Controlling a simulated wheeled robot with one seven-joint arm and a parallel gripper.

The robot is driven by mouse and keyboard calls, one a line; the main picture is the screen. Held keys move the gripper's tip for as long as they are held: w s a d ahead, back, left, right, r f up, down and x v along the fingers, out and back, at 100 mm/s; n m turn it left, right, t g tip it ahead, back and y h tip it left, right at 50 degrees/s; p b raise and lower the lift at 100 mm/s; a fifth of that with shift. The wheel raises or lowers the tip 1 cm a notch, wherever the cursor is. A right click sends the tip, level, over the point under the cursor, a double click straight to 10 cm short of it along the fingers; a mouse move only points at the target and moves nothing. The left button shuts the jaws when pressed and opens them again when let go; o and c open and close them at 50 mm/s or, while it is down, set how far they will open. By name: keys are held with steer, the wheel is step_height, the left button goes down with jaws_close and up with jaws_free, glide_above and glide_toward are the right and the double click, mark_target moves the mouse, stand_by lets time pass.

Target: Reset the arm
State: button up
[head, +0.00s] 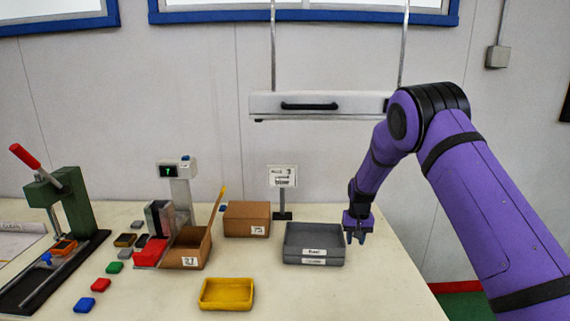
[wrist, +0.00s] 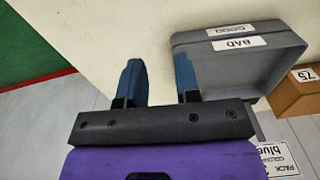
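My gripper (head: 356,236) hangs from my purple arm at the right of the head view, just right of the grey trays. In the wrist view its two blue fingers (wrist: 160,85) stand apart with nothing between them, so it is open and empty. The stacked grey trays (head: 314,234) lie on the table, their labels facing front. They also show in the wrist view (wrist: 225,72), labelled GOOD and BAD, close behind the right finger. I cannot tell whether that finger touches them.
A yellow tray (head: 227,308), cardboard boxes (head: 246,232), a green press with a red handle (head: 60,200) and several coloured blocks (head: 101,285) stand on the table (head: 375,290). A hood (head: 330,105) hangs above. The table's right front is clear.

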steer(key=s+d+r+t, duration=0.1)
steer(key=s+r, duration=0.5)
steer(key=r, duration=0.4)
steer(key=s+d+r, duration=0.2)
steer(key=s+r, duration=0.4)
steer(key=r, duration=0.4)
steer(key=s+d+r+t, duration=0.1)
steer(key=s+r, duration=0.5)
steer(key=r, duration=0.4)
steer(key=s+d+r+t, duration=0.1)
steer(key=s+r, duration=0.2)
steer(key=s, duration=1.2)
steer(key=s+d+r+n+t, duration=0.1)
steer(key=s+r+t, duration=0.1)
steer(key=s, duration=1.3)
steer(key=shift+s+d+r, duration=0.15)
steer(key=shift+d+r, duration=0.25)
steer(key=shift+r, duration=0.1)
